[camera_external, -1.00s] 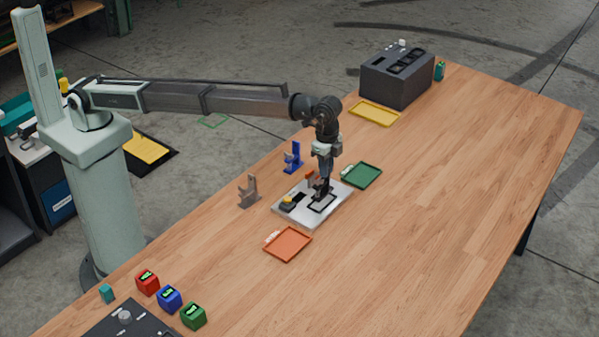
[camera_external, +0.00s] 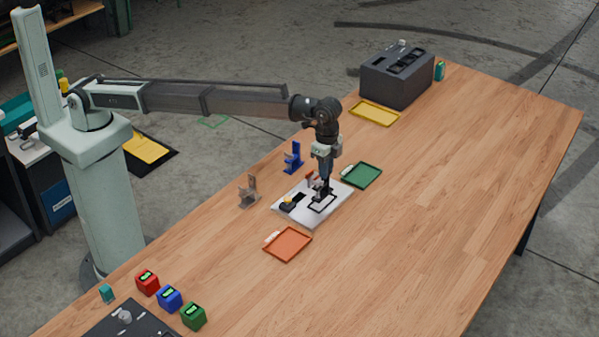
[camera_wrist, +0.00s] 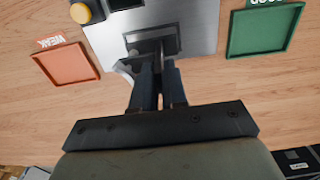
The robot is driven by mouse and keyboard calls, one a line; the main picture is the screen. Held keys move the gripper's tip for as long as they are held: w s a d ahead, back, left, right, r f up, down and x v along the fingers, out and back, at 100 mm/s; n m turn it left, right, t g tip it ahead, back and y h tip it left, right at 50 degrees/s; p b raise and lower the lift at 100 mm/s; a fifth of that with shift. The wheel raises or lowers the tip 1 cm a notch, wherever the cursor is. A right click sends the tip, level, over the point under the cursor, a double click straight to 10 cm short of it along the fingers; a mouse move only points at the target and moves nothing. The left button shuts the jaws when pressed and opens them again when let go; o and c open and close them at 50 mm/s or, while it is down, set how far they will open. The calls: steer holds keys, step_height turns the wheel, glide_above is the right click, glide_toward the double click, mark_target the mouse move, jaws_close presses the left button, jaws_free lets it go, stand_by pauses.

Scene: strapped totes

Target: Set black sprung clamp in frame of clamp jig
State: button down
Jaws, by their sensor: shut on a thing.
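The clamp jig is a silver plate (camera_external: 287,216) on the table, with a black rectangular frame (camera_external: 322,204) outlined on it. My gripper (camera_external: 321,188) points down over the plate, at the frame's far side. In the wrist view my gripper (camera_wrist: 159,75) is shut on the black sprung clamp (camera_wrist: 127,67), which is dark and partly hidden by the fingers. The clamp is at the near edge of the frame (camera_wrist: 153,40) in that view. I cannot tell whether it is seated in the frame or just above it.
A grey clamp (camera_external: 248,192) and a blue clamp (camera_external: 292,158) stand left of the plate. An orange tray (camera_external: 287,245) and a green tray (camera_external: 362,175) flank it. A yellow tray (camera_external: 374,114) and dark box (camera_external: 397,78) stand farther back. The right side of the table is clear.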

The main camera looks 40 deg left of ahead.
steer(key=shift+f, duration=1.3)
stand_by(0.7)
steer(key=c, duration=0.7)
jaws_free()
steer(key=shift+r, duration=0.1)
steer(key=shift+r, duration=4.4)
steer(key=shift+w, duration=0.1)
